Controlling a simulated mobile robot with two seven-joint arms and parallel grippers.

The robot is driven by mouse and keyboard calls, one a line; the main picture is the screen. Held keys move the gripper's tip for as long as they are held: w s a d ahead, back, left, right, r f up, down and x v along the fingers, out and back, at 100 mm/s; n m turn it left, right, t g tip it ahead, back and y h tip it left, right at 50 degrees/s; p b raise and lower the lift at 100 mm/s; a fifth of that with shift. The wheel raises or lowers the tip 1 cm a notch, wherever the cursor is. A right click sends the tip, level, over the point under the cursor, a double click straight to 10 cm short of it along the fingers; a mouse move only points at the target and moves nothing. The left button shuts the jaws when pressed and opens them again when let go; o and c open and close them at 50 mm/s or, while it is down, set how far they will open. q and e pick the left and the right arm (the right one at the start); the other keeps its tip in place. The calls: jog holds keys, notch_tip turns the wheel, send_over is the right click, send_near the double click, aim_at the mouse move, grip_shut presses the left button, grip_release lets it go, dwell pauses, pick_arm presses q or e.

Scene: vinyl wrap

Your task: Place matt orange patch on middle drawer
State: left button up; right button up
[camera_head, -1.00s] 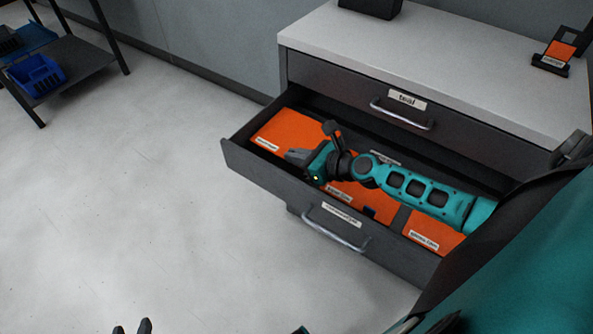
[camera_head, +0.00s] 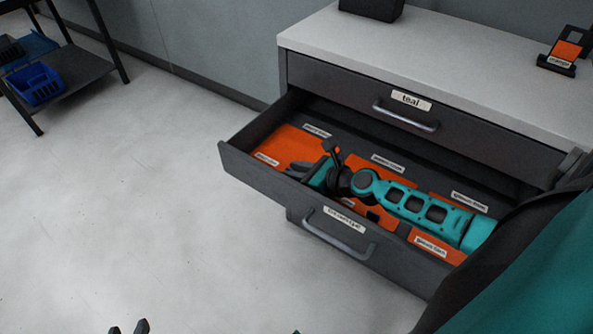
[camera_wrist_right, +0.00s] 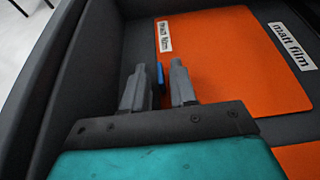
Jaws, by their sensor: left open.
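The open drawer (camera_head: 250,174) below the one labelled "teal" holds flat orange patches. My left gripper (camera_head: 129,327) is open and empty at the bottom edge, mostly out of frame.
The "teal" drawer (camera_head: 360,97) is shut above. A black stand with an orange card (camera_head: 565,50) is on the white cabinet top (camera_head: 450,55). A shelf with a blue bin (camera_head: 36,83) stands far left. The floor left of the cabinet is clear.

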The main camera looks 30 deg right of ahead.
pick_arm(q)
jog(key=shift+a, duration=0.1)
pick_arm(e)
jog(key=shift+o, duration=0.4)
jog(key=shift+r, duration=0.1)
jog(key=shift+s+r, duration=0.1)
jog(key=v, duration=1)
jog(key=shift+s+d+p, duration=0.1)
jog(key=shift+s+p, duration=0.15)
jog(key=shift+p, duration=0.15)
jog(key=shift+s+d+r, duration=0.25)
jog(key=shift+s+r, duration=0.05)
jog(key=shift+s, duration=0.2)
pick_arm(q)
jog(key=shift+s+a+r, duration=0.1)
jog(key=shift+s, duration=0.1)
jog(key=shift+r, duration=0.1)
jog(key=shift+w, duration=0.1)
